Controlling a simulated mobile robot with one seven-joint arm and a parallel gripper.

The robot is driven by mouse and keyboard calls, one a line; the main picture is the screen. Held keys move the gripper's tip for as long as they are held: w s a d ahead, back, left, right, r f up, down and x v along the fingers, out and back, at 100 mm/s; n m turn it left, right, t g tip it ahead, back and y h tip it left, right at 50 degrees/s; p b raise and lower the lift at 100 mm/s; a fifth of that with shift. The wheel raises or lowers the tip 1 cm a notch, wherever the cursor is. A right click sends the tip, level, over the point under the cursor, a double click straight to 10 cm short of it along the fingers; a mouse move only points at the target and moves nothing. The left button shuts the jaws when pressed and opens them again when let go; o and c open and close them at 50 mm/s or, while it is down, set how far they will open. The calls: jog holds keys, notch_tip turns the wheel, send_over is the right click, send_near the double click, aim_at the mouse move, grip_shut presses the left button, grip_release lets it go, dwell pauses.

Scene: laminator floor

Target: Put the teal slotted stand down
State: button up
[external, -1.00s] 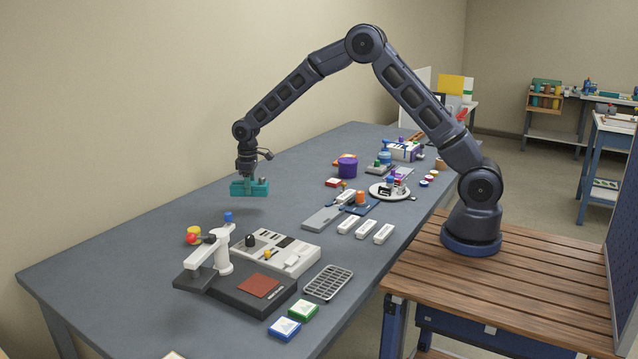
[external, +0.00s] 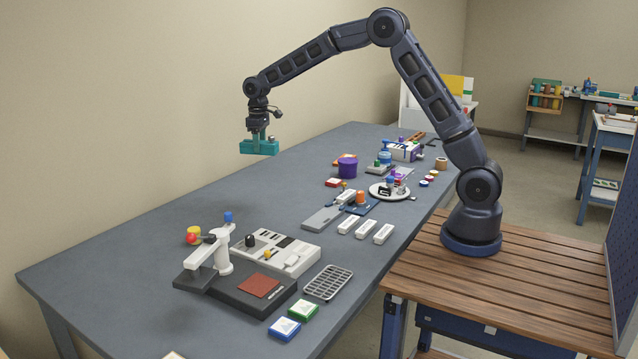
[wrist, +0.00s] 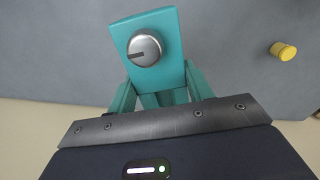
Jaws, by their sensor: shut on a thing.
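The teal slotted stand (external: 259,148) hangs in the air in the external view, above the far left part of the grey table. My gripper (external: 259,136) is above it, pointing down and shut on it. In the wrist view the teal stand (wrist: 172,78) shows a flat top with a round silver knob. The teal parts at my gripper (wrist: 160,98) lie close together there, and the contact itself is partly hidden. The stand's slots cannot be made out.
The grey table (external: 230,195) has clear surface below the stand. A purple bucket (external: 347,167) stands to the right. A white-armed device (external: 222,250), a yellow-topped item (external: 193,232) and a control box (external: 277,250) stand toward the front. The wall runs along the table's left side.

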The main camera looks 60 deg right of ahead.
aim_at(289, 189)
jog(key=d+m, duration=0.4)
jog(key=d, duration=1.2)
jog(key=f, duration=1.3)
jog(key=s+f, duration=0.1)
jog(key=f, duration=0.6)
jog(key=shift+d, duration=0.1)
jog(key=shift+f, duration=0.1)
jog(key=o, duration=1.2)
jog(key=shift+o, duration=0.2)
